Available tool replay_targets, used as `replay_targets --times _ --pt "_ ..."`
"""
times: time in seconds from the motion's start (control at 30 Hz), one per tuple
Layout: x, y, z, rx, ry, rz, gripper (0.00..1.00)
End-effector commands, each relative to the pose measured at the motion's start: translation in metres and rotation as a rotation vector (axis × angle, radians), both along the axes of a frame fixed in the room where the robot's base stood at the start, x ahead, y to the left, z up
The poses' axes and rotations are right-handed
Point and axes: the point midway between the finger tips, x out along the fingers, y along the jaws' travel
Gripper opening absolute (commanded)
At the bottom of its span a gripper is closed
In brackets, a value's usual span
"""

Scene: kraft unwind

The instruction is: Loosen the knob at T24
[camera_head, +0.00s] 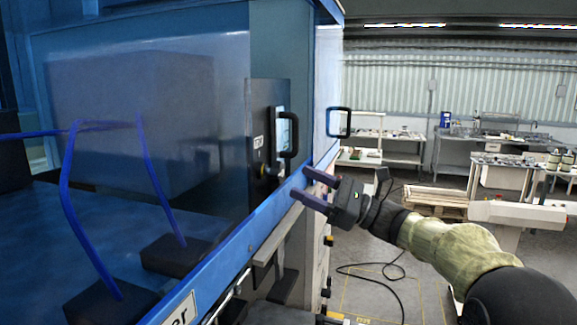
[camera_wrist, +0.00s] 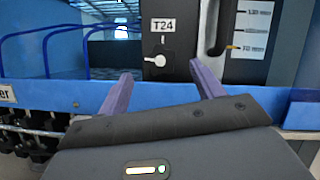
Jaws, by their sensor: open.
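The T24 label (camera_wrist: 162,25) is on a dark panel in the wrist view. Below it is a small pale knob (camera_wrist: 156,60) with a short stub to its left. In the head view the T24 label (camera_head: 258,142) is on the dark panel of the blue machine, and the small knob is hard to make out there. My gripper (camera_wrist: 163,82) is open and empty, its two purple fingers pointing at the panel, with the knob showing between them and apart from them. In the head view my gripper (camera_head: 301,181) is to the right of the panel.
A blue rail (camera_wrist: 50,97) crosses below the panel. Blue bent tubes (camera_head: 75,190) are at left. A cable (camera_head: 385,275) lies on the floor.

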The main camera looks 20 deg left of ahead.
Motion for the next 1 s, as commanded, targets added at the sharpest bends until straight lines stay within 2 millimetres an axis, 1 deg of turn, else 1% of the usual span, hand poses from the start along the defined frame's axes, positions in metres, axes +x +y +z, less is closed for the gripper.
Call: replay_targets --times 0.03,0.1,0.2,0.3,0.4,0.63,0.67,0.8,0.87,0.9,1.0 --pt "-0.003 0.009 0.008 0.0 0.001 0.004 0.67" --pt "-0.005 0.02 0.012 0.0 0.002 0.004 0.67" --pt "-0.007 0.033 0.017 -0.001 0.001 0.003 0.67" --pt "-0.008 0.041 0.019 0.001 0.001 0.001 0.67" --pt "-0.009 0.044 0.019 0.0 0.0 0.0 0.67" --pt "-0.009 0.044 0.018 0.0 0.0 -0.001 0.67" --pt "-0.009 0.044 0.018 0.0 0.0 -0.001 0.63" --pt "-0.009 0.044 0.018 0.0 0.0 0.0 0.35" --pt "-0.009 0.044 0.018 0.0 0.0 -0.001 0.23" --pt "-0.009 0.044 0.018 0.0 0.0 -0.001 0.22" --pt "-0.009 0.044 0.018 0.0 -0.001 0.0 0.22"
